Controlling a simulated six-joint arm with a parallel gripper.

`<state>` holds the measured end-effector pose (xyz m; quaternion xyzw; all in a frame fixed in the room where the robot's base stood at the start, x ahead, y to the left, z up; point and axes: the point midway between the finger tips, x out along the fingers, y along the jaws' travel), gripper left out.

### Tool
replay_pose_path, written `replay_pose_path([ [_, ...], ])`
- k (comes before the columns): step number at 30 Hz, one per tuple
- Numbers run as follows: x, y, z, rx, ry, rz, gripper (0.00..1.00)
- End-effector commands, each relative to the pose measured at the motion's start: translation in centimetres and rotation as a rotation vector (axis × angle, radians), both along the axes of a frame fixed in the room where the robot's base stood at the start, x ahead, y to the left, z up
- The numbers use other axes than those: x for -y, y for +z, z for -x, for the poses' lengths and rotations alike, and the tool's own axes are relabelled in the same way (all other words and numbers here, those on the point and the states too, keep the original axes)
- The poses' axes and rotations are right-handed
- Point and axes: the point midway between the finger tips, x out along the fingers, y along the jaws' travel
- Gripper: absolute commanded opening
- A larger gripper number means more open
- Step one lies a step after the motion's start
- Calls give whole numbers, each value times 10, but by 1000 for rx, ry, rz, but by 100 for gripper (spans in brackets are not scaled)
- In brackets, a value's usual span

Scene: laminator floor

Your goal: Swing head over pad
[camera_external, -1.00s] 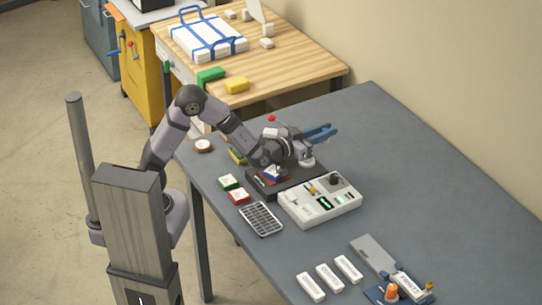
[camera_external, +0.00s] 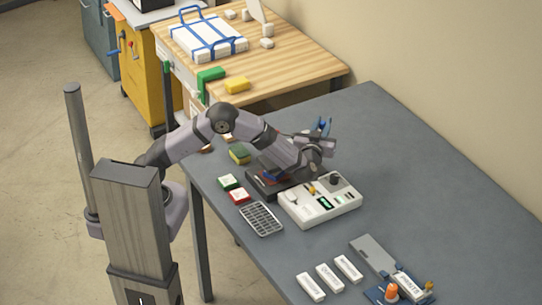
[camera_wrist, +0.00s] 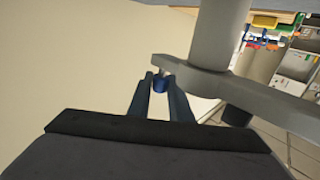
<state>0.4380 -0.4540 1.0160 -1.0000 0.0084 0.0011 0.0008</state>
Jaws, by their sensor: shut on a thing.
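The wrist view shows a grey swing arm (camera_wrist: 262,92) joined to a thick grey upright post (camera_wrist: 220,35). A small blue peg (camera_wrist: 160,83) hangs at its narrow end, between the two dark blue fingers of my gripper (camera_wrist: 160,76). The gripper is shut on this peg. In the external view my gripper (camera_external: 323,126) is above the far side of a black base (camera_external: 262,190), its fingertips pointing up and away. A blue and red patch (camera_external: 272,174) shows on the base; I cannot tell whether it is the pad. My wrist hides most of the head.
The table's right side (camera_external: 430,185) is clear.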

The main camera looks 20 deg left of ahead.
Motion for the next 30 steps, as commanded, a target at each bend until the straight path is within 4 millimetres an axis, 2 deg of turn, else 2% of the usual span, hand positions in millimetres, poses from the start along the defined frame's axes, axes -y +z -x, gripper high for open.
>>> replay_pose_path([
  [16,-2,3,-3,7,34,3,0],
  [17,-2,3,-3,7,34,4,21],
  [19,-2,3,-3,6,34,3,37],
  [30,-1,1,1,3,32,2,37],
])
